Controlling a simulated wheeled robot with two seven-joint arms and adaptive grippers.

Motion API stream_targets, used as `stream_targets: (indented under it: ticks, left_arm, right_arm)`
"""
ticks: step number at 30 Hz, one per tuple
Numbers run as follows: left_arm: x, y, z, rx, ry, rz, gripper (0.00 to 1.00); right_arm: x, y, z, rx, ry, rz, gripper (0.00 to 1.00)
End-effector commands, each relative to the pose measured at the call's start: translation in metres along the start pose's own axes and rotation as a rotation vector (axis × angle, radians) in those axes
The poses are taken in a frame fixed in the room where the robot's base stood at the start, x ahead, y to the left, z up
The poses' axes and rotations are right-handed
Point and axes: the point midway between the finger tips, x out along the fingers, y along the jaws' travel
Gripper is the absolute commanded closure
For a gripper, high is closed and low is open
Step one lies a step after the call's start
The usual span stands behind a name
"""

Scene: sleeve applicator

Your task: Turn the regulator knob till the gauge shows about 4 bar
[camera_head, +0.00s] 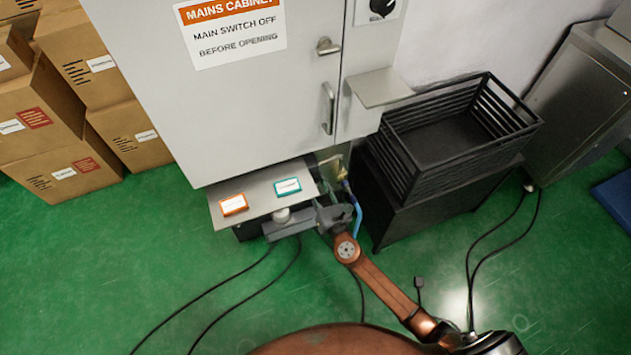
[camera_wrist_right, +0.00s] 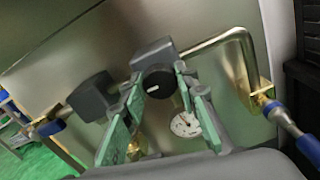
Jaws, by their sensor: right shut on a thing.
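The regulator knob (camera_wrist_right: 158,84) is black and round with a white mark on its lower left side. It stands on a metallic panel in the right wrist view. My right gripper (camera_wrist_right: 159,79) has its green-padded fingers on either side of the knob and is shut on it. The round white gauge (camera_wrist_right: 186,124) shows behind the right finger, partly covered; its reading is too small to tell. In the head view my right gripper (camera_head: 334,215) is low by the cabinet's lower right corner, and the knob and gauge are hidden there. My left gripper is not in view.
A brass pipe (camera_wrist_right: 232,62) with a blue-ended fitting bends close to the gripper's right. A grey shelf (camera_head: 258,204) holding an orange and a teal box juts out below the mains cabinet (camera_head: 250,110). A black crate (camera_head: 455,135) stands right. Cables cross the green floor.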

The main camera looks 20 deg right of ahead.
Motion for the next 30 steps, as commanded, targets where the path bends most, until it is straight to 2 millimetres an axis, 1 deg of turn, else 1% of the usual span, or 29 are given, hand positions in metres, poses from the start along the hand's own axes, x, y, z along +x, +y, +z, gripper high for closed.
stream_targets:
  ticks: [1,2,3,10,17,20,23,26,30]
  left_arm:
    - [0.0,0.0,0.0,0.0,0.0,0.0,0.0]
    - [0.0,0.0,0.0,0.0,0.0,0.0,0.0]
    - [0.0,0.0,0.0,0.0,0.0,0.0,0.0]
    - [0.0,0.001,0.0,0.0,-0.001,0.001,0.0]
    - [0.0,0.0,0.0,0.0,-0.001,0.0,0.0]
    - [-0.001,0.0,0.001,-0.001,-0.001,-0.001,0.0]
    - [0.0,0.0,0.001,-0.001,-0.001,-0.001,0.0]
    - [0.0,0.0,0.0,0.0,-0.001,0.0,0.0]
    - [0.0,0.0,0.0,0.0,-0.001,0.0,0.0]
  right_arm:
    - [-0.001,-0.001,-0.004,0.0,0.007,-0.001,0.96]
    - [-0.001,-0.001,-0.004,0.0,0.007,-0.001,0.96]
    - [-0.002,-0.001,-0.004,0.0,0.007,-0.001,0.69]
    - [-0.001,0.0,-0.002,0.001,0.004,-0.001,0.54]
    - [-0.001,0.0,-0.001,0.002,0.002,0.0,0.54]
    - [-0.004,0.0,-0.001,0.001,0.002,0.0,0.54]
    - [-0.016,-0.001,-0.002,0.001,0.003,-0.001,0.54]
    - [-0.035,-0.001,-0.002,0.001,0.003,-0.002,0.54]
    - [-0.065,-0.001,-0.002,0.0,0.005,0.0,0.54]
